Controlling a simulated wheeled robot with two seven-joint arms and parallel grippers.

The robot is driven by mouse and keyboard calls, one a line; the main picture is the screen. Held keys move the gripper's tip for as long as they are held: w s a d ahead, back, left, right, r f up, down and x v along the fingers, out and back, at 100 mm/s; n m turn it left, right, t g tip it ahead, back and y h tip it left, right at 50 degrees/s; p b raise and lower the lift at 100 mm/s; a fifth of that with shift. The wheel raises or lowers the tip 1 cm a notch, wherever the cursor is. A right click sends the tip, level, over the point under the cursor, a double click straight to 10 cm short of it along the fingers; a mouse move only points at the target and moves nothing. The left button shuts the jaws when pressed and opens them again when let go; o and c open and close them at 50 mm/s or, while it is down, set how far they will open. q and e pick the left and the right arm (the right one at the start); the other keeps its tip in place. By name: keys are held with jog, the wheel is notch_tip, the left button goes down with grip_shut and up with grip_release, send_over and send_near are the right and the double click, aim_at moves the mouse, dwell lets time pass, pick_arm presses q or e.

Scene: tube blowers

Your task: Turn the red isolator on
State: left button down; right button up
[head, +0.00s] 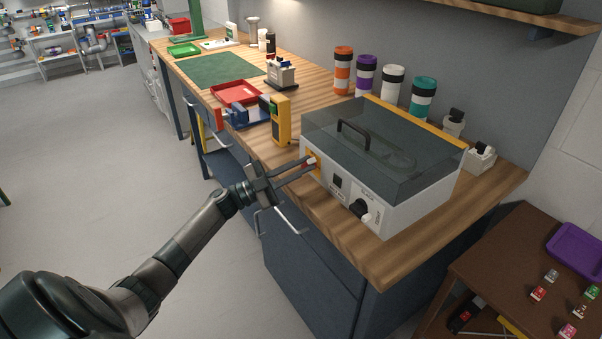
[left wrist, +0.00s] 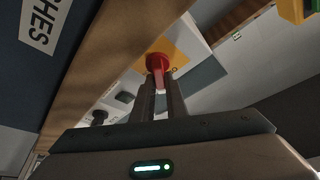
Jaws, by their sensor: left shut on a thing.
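The red isolator (left wrist: 158,64) is a red knob on a yellow plate (left wrist: 181,54) on the front of a grey box machine with a clear smoky lid (head: 385,145). My left gripper (head: 309,164) reaches the left end of the machine's front panel. In the left wrist view its two fingers (left wrist: 158,88) are closed around the red knob's handle. The fingers hide part of the knob, and its exact angle is hard to tell. In the head view the fingers cover most of the isolator. My right gripper is in neither view.
The machine's front also carries a black switch (head: 337,182) and a black round dial (head: 358,208). A yellow device (head: 281,120) stands left of the machine on the wooden bench (head: 408,250). Several coloured jars stand behind it. A brown table with a purple tray (head: 577,250) is at the right.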

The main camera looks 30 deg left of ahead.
pick_arm(q)
jog(key=m, duration=0.1)
jog(key=m+g+b, duration=0.1)
jog(key=shift+f+m, duration=0.25)
jog(key=shift+m, duration=0.05)
jog(key=shift+m+g+h+b, duration=0.3)
jog(key=shift+m, duration=0.3)
jog(key=m, duration=0.2)
jog(key=m+g+b, duration=0.1)
jog(key=m, duration=0.1)
jog(key=shift+s+d+f+g, duration=0.1)
jog(key=shift+d+f+g, duration=0.1)
jog(key=shift+g, duration=0.1)
jog(key=shift+f+m+g+y+b, duration=0.1)
jog(key=shift+m+g+y+b, duration=0.45)
jog(key=shift+m, duration=1.35)
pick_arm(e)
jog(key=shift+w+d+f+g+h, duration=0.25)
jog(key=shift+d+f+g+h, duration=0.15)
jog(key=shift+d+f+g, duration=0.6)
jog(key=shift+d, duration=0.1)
pick_arm(q)
jog(key=c, duration=1.8)
grip_release()
jog(key=shift+o, duration=0.2)
